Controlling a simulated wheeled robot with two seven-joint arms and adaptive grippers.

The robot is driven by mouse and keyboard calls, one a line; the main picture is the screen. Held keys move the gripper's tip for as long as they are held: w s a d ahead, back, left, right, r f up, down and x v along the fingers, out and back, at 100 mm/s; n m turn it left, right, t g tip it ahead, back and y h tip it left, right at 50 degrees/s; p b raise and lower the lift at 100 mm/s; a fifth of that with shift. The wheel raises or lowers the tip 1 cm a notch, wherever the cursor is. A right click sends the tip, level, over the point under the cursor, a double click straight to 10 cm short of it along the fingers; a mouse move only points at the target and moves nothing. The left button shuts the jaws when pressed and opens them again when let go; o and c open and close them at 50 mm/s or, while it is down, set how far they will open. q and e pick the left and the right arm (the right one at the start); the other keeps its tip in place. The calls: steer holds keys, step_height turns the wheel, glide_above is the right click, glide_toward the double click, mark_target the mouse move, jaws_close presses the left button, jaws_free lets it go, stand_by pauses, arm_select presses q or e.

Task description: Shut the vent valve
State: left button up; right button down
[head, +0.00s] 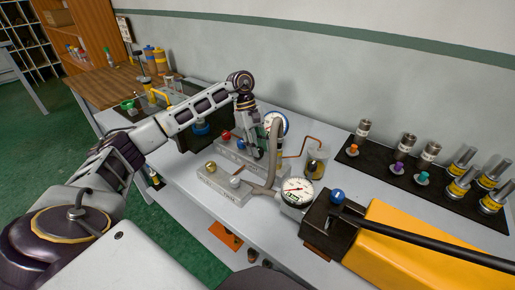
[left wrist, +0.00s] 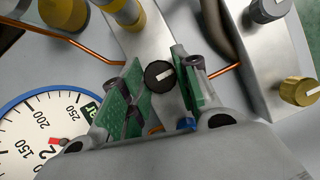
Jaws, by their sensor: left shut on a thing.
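My left gripper (head: 256,150) reaches down over the rear grey valve block (head: 233,157) on the bench. In the left wrist view the green-padded fingers of the left gripper (left wrist: 160,88) stand on either side of a black knob (left wrist: 160,75) with a white pointer mark, and are shut on it. In the head view the gripper hides this knob. I cannot read a label that says whether it is the vent valve. A red knob (head: 227,135) and a blue knob (head: 240,146) sit on the same block. My right gripper is not in view.
The front block (head: 222,187) carries a gold knob (head: 211,167) and a silver knob (head: 235,182). A blue-rimmed gauge (left wrist: 45,130) is close beside the left gripper. A white gauge (head: 297,191), a hose, copper tubing and a yellow pump (head: 405,245) stand to the right.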

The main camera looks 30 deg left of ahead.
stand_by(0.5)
arm_select(q)
steer(key=o, duration=1)
steer(key=shift+v, duration=6)
